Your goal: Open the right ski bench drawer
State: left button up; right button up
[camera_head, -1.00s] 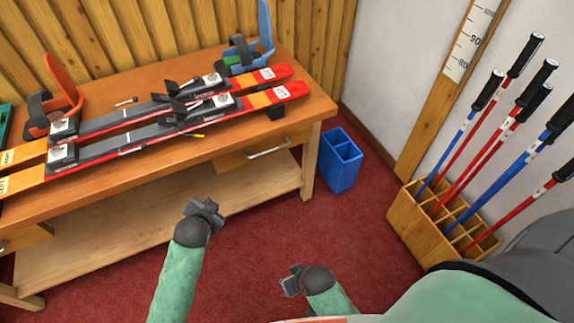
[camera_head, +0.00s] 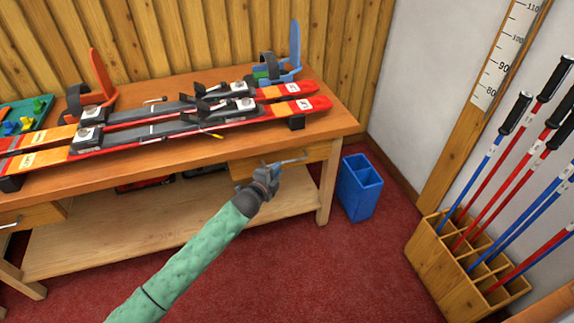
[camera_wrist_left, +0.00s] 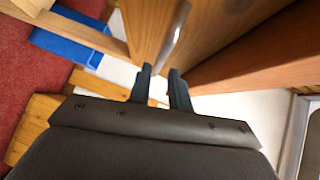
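The right bench drawer (camera_head: 318,153) is a wooden front under the right end of the bench top, and it looks closed. Its metal bar handle (camera_head: 294,160) shows just right of my left gripper (camera_head: 272,170), which hides the handle's left part. In the left wrist view, the handle (camera_wrist_left: 175,38) runs down toward the gap between my two dark fingertips (camera_wrist_left: 161,72). The fingers are apart, with the handle's near end at or just beyond their tips; I cannot tell whether they touch it. My right gripper is not in view.
A blue bin (camera_head: 358,188) stands on the floor right of the bench. A wooden pole rack (camera_head: 447,262) is farther right. Red carpet (camera_head: 310,270) in front is clear.

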aim_at(284, 162)
pick_arm(q)
jog(key=shift+x, duration=2.8)
grip_shut()
